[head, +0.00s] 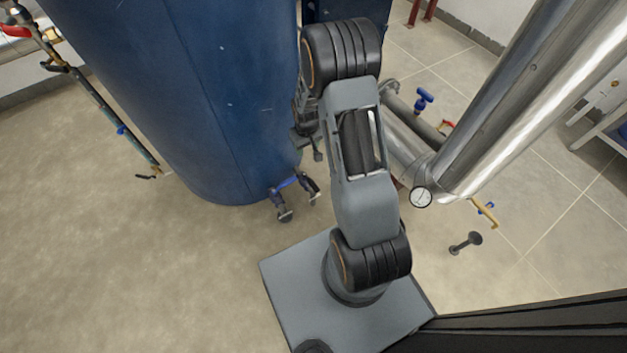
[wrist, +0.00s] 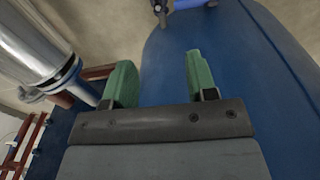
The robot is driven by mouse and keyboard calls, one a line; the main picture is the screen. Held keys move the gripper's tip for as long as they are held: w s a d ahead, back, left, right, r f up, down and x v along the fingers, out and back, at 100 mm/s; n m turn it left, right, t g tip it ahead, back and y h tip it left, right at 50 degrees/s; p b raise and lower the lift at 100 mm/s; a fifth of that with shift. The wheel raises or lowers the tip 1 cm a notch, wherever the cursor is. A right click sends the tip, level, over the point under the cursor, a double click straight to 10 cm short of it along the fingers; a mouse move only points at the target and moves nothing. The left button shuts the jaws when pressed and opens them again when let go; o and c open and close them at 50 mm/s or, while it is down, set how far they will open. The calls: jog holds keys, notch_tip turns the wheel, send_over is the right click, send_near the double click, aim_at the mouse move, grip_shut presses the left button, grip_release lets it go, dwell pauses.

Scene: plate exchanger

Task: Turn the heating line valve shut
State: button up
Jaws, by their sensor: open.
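Several valves show in the head view, and I cannot tell which one is the heating line valve. A blue-handled valve (head: 290,184) sits low at the tank's foot. Another blue-handled valve (head: 423,99) stands on the pipework right of my arm. A yellow-handled valve (head: 486,212) is below the silver pipe. In the wrist view my gripper (wrist: 161,78) is open, with two green fingers apart and nothing between them. Behind them is the blue tank wall, and part of a blue handle (wrist: 190,4) shows at the top edge. In the head view my gripper is mostly hidden behind my arm.
The large blue tank (head: 185,90) stands left of my arm. Thick silver pipes (head: 515,95) with a round gauge (head: 421,197) are at the right. A thin pipe line (head: 104,108) with a red handle (head: 16,31) runs at the left. The floor at lower left is clear.

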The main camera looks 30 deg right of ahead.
jog(key=p, duration=0.2)
send_near(314, 185)
jog(key=shift+g, duration=0.4)
jog(key=f+b, duration=0.1)
jog(key=f, duration=0.2)
jog(key=f+b, duration=0.2)
jog(key=f, duration=0.1)
jog(key=f+b, duration=0.2)
jog(key=f, duration=0.1)
jog(key=shift+w+d, duration=0.1)
jog(key=shift+w, duration=0.25)
jog(key=shift+c, duration=0.3)
grip_shut()
jog(key=shift+n, duration=0.3)
